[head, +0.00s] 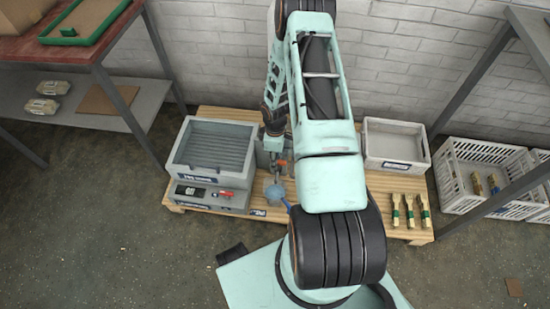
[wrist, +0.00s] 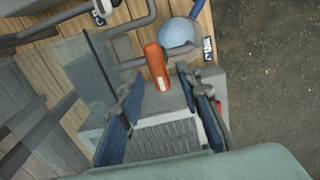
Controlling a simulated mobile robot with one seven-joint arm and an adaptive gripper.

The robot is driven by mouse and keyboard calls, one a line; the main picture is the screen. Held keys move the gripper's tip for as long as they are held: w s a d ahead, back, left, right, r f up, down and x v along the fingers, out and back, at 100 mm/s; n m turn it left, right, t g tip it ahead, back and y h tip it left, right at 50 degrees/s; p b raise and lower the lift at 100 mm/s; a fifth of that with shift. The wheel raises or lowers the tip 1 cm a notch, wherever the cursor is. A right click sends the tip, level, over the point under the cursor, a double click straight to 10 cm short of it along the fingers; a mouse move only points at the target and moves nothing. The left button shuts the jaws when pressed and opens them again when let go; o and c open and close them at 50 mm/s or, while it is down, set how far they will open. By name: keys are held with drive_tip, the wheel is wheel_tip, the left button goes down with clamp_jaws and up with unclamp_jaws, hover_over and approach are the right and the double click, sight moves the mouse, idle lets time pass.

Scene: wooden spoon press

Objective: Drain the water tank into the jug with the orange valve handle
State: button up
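The orange valve handle (wrist: 157,66) shows in the wrist view just beyond my gripper (wrist: 161,94). My gripper is open, its two blue-padded fingers apart with the handle lying in line with the gap. I see no clear contact. In the head view my gripper (head: 275,140) points down, and a bit of the orange handle (head: 282,162) shows below it. The jug, with a round light-blue top (wrist: 178,33) and a blue handle, stands close by the valve; it also shows in the head view (head: 276,192). A clear tank wall (wrist: 88,72) is at the left; my arm hides most of the tank.
On the wooden pallet (head: 190,115) stand a grey ribbed unit (head: 213,147) with a red knob, a pale bin (head: 395,145) and several brass-and-green pieces (head: 409,210). Grey pipes (wrist: 78,18) run near the valve. A white crate (head: 478,175) stands on the floor at the right.

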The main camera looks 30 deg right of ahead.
wheel_tip(320, 180, up, 12)
idle(0.6)
idle(0.5)
